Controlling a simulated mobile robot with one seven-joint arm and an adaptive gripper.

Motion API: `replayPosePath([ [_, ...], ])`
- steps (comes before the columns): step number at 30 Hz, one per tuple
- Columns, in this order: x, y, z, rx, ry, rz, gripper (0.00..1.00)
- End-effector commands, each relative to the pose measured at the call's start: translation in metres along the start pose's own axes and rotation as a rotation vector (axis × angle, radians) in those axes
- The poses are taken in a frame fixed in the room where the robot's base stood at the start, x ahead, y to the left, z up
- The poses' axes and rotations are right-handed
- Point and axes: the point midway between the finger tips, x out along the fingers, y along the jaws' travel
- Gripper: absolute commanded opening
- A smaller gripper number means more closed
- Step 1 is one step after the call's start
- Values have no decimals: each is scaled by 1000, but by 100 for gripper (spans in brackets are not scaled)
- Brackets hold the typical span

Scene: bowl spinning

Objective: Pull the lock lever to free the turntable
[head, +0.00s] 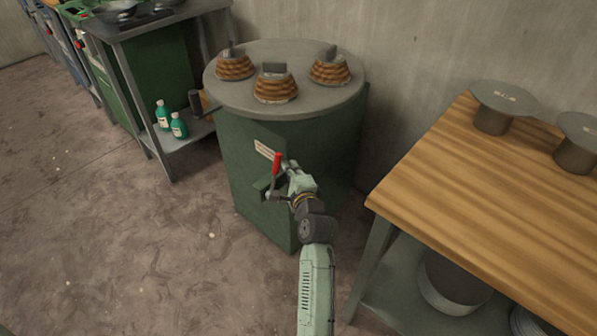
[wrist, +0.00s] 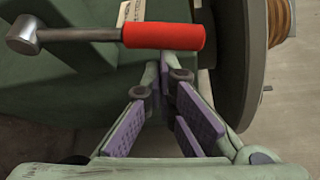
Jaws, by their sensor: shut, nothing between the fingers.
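The lock lever has a red grip (head: 277,163) and stands upright at the front of the green base (head: 240,160), below the round grey turntable (head: 330,103). In the wrist view the red grip (wrist: 163,36) lies across the top, joined to a metal rod (wrist: 80,35). My gripper (head: 288,166) is right beside the lever, on its right in the head view. In the wrist view my gripper (wrist: 168,70) has its fingertips together just at the edge of the red grip. The fingers hold nothing; whether they touch the grip I cannot tell.
Several brown ribbed bowls, such as one bowl (head: 276,90), sit upside down on the turntable. A wooden workbench (head: 440,170) stands close on the right. A metal shelf (head: 188,138) with teal bottles (head: 179,126) is at the left. The floor at the front left is clear.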

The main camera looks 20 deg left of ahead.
Motion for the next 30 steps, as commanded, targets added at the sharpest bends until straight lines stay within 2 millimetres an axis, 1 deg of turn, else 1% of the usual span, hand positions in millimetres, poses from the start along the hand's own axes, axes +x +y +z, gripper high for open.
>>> replayPosePath([
  [1, 0, 6, 7, -34, -4, -20, 0],
  [13, -22, 6, 45, -353, -2, -223, 0],
  [15, -26, 4, 51, -360, -1, -227, 0],
  [21, -35, 8, 65, -357, 0, -223, 0],
  [30, -43, 16, 77, -356, 1, -224, 0],
])
